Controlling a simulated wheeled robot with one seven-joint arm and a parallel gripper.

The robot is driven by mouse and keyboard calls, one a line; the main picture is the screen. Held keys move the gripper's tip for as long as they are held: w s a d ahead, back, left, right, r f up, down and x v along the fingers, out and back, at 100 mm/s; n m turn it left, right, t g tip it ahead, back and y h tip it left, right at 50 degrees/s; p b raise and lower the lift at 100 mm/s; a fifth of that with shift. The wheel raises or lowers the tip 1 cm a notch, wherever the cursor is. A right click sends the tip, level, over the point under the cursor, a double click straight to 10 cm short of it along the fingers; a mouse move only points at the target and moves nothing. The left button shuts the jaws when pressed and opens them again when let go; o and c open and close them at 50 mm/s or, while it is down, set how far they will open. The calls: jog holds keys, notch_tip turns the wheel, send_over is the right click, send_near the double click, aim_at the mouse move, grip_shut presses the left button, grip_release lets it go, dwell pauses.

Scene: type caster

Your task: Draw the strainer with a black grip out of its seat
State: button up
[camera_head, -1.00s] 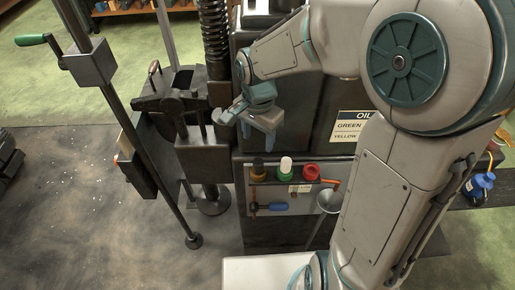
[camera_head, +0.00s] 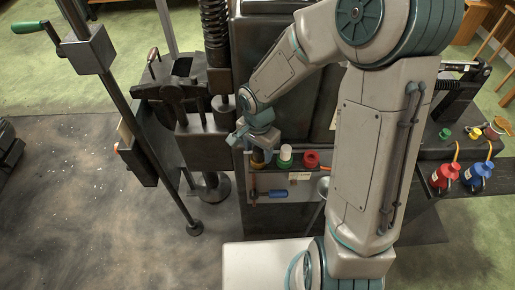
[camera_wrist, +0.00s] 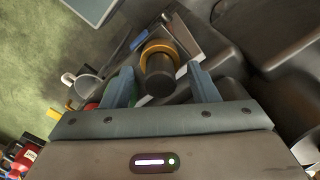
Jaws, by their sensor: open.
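The strainer with a black grip (camera_wrist: 160,77) sits in its seat, with an amber-gold ring (camera_wrist: 155,48) around the grip. In the head view the strainer (camera_head: 258,158) is at the left end of a row on the panel, partly hidden under my gripper (camera_head: 256,142). In the wrist view my gripper (camera_wrist: 163,84) is open. Its two blue-grey fingers lie on either side of the black grip, with gaps between. I cannot tell how far the fingertips reach down beside it.
A white-topped green strainer (camera_head: 286,155) and a red one (camera_head: 311,160) stand just to the right. A blue-handled tool (camera_head: 272,194) and a funnel (camera_head: 324,186) hang below. A dark machine column stands behind. Red (camera_head: 444,178) and blue (camera_head: 480,177) oil cans stand farther right.

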aim_at(258, 149)
grip_shut()
jog(key=shift+r+p, duration=0.4)
jog(key=shift+r, duration=0.35)
jog(key=shift+r+p, duration=1.5)
jog(key=shift+r, duration=0.75)
